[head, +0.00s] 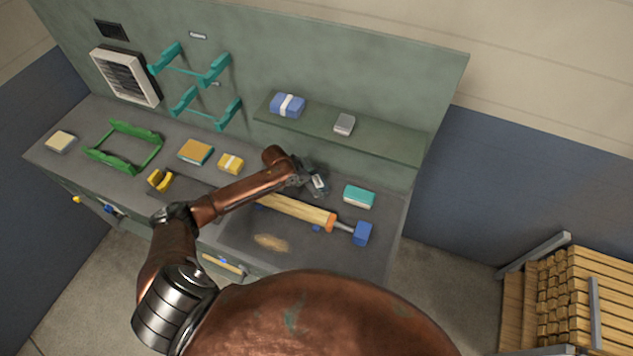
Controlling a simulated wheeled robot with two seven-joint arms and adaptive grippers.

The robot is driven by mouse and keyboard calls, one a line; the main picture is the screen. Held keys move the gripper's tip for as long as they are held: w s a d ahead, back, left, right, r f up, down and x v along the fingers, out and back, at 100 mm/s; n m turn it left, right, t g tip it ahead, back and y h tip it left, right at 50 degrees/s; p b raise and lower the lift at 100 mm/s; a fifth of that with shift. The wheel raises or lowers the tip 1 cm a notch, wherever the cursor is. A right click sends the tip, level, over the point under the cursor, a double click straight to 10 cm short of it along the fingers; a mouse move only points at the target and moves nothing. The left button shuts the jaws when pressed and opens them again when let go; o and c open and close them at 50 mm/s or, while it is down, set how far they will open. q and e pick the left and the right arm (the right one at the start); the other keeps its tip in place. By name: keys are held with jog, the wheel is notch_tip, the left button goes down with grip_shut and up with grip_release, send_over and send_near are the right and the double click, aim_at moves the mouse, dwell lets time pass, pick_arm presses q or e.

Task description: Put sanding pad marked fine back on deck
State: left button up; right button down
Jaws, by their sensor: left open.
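Several pad-like blocks are in the head view, and no marking can be read, so I cannot tell which is marked fine. A teal block with a pale side (359,195) lies on the bench top right of my left gripper (318,184). An orange and teal block (195,151) and a yellow block with a white band (230,163) lie left of my arm. A blue block with a white band (287,105) and a grey block (344,124) sit on the green shelf (385,140). My left gripper is open above the bench, apart from the teal block. My right gripper is out of view.
A turned wood piece (298,209) with a blue end lies below my gripper on the bench. A cream block (60,141) is at the far left. Stacked wood (575,300) is at lower right.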

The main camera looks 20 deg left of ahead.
pick_arm(q)
jog(key=v, duration=1.2)
